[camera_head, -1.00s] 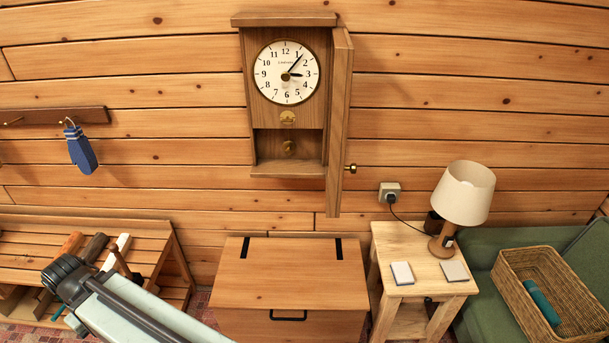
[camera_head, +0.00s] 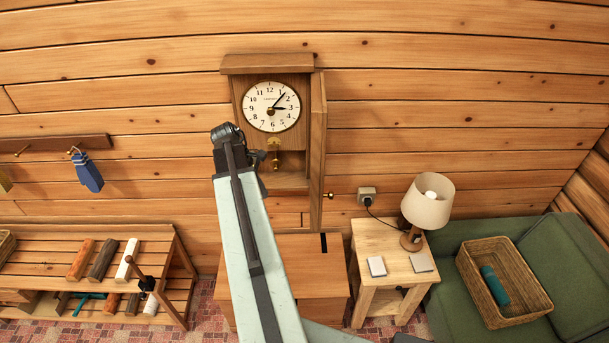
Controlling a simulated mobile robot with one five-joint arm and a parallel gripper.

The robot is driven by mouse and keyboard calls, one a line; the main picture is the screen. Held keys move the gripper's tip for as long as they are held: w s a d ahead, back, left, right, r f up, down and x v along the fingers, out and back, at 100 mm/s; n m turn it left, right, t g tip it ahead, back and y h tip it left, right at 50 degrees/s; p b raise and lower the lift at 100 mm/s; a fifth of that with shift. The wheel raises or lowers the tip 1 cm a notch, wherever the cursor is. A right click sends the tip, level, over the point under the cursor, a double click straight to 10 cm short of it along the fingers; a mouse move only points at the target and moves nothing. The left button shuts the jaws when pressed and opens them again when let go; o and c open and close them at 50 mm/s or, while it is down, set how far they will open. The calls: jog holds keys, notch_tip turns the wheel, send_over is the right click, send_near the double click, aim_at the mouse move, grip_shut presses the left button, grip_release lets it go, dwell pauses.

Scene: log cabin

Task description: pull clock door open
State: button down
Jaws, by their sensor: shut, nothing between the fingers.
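The wooden wall clock (camera_head: 270,62) hangs in the upper middle, with a white dial (camera_head: 271,106) and a brass pendulum (camera_head: 276,160). Its door (camera_head: 317,150) is hinged on the right and stands swung outward, seen nearly edge-on. The brass knob (camera_head: 328,195) is low on the door's right side. My arm rises from the bottom and covers the clock case's lower left. A small dark part of my arm shows beside it, in front of the case. My gripper's fingers cannot be made out. I see no contact with the door.
A wooden chest (camera_head: 310,265) stands below the clock, partly behind my arm. A side table (camera_head: 395,262) with a lamp (camera_head: 428,203) stands to the right, near a green sofa with a basket (camera_head: 505,312). A slatted bench (camera_head: 60,255) is at left.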

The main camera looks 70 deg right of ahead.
jog(key=s+d+r, duration=0.3)
jog(key=s, duration=0.2)
jog(key=s+d+f+b, duration=0.2)
jog(key=s+f+b, duration=0.5)
jog(key=f+b, duration=0.1)
jog(key=shift+s+d+f+g+b, duration=0.15)
jog(key=shift+d+f+g+b, duration=0.2)
jog(key=shift+f, duration=0.5)
jog(key=shift+n, duration=0.3)
